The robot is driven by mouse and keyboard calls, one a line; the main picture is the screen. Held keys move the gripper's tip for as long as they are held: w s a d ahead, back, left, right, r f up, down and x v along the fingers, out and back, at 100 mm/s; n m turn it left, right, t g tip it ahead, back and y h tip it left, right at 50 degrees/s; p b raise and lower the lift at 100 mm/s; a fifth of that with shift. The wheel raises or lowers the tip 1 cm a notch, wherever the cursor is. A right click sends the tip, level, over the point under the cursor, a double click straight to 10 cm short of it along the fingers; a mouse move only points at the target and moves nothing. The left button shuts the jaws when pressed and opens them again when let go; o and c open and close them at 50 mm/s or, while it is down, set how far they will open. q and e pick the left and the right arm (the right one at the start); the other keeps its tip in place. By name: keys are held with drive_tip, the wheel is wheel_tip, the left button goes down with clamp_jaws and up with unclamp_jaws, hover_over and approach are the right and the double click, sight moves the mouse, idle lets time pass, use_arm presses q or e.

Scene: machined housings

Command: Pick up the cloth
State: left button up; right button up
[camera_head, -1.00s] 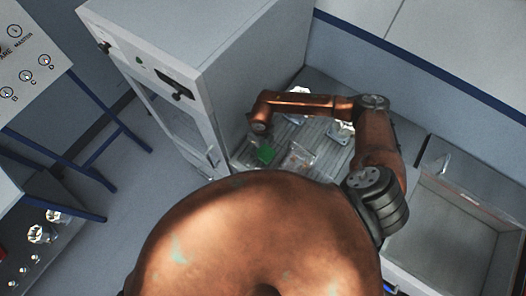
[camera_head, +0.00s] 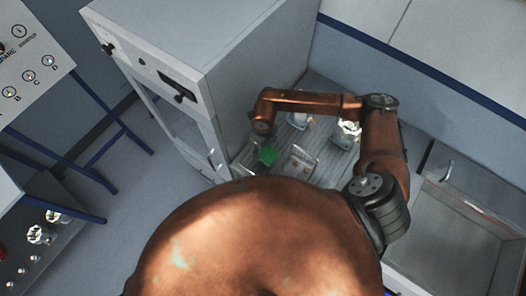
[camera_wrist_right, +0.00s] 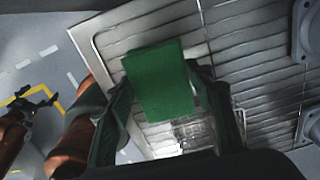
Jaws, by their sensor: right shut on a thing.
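The green cloth (camera_head: 267,155) shows below the end of my right arm in the head view, over a ribbed grey worktop (camera_head: 247,166). In the wrist view the cloth (camera_wrist_right: 160,82) is a flat green rectangle between the two dark fingers of my right gripper (camera_wrist_right: 165,108). The right gripper is shut on it. In the head view the right gripper (camera_head: 263,142) is small and partly hidden by its wrist. I cannot tell whether the cloth touches the worktop. A dark claw-like shape, seemingly my left gripper (camera_wrist_right: 32,102), shows at the wrist view's left edge, too small to read.
A clear packet or tray (camera_head: 300,162) lies right of the cloth. Metal fittings (camera_head: 347,132) stand farther back on the worktop. A tall grey cabinet (camera_head: 245,75) rises at the left, and an open grey bin (camera_head: 455,235) is at the right.

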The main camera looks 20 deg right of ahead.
drive_tip(key=s+a+r+b, duration=0.3)
drive_tip(key=s+r, duration=0.5)
drive_tip(key=s, duration=0.4)
drive_tip(key=shift+s+r+b, duration=0.4)
drive_tip(key=o, duration=0.5)
drive_tip(key=c, duration=0.5)
